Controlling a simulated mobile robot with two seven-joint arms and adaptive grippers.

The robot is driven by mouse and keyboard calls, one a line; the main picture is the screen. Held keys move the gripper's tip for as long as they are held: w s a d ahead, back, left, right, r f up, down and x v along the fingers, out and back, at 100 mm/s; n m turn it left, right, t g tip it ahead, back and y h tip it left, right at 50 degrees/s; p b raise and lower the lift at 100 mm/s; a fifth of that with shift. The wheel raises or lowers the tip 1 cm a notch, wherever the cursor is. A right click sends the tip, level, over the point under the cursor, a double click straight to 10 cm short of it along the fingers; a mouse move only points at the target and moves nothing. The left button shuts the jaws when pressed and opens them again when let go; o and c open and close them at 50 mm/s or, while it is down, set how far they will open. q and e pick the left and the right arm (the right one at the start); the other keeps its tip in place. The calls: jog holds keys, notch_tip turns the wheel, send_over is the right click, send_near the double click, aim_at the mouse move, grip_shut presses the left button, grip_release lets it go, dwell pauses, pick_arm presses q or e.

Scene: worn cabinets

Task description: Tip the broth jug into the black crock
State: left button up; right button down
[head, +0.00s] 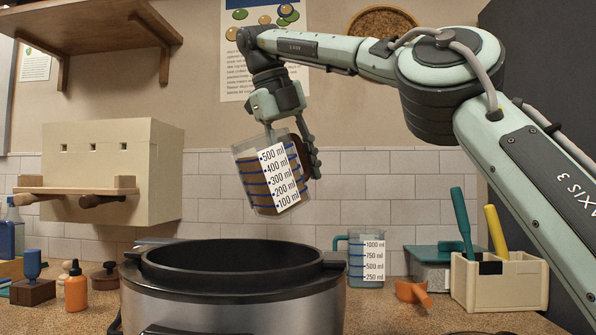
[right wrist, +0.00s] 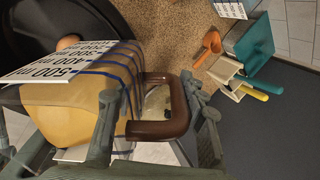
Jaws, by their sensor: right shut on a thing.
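The broth jug (head: 264,187) is clear with blue bands, a white ml scale and brown broth inside. It is tilted slightly in the head view, in the air above the black crock (head: 308,278). My right gripper (head: 292,150) is shut on the jug's brown handle, which shows in the right wrist view (right wrist: 178,118). There the tan broth (right wrist: 68,108) fills much of the jug. The crock is wide, with a black rim and a steel-grey body; its inside bottom is hidden. No stream of broth shows. My left gripper is not in view.
A second measuring jug (head: 367,262) with a teal handle stands right of the crock. An orange scoop (head: 412,293) and a cream caddy (head: 500,280) with tools are farther right. An orange bottle (head: 76,289) and stampers stand left. A cream box (head: 130,165) hangs behind.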

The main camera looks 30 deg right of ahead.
jog(key=shift+r, duration=0.2)
jog(key=shift+d+r+h, duration=0.1)
jog(key=shift+r+h, duration=0.1)
jog(key=shift+h, duration=0.2)
jog(key=shift+r+h, duration=0.1)
jog(key=shift+h, duration=0.2)
jog(key=shift+r+h, duration=0.2)
jog(key=shift+h, duration=0.1)
jog(key=shift+d, duration=0.1)
jog(key=shift+r+t+h+b, duration=0.15)
jog(key=shift+t+h+b, duration=0.15)
jog(key=shift+h+b, duration=0.15)
jog(key=shift+r, duration=0.1)
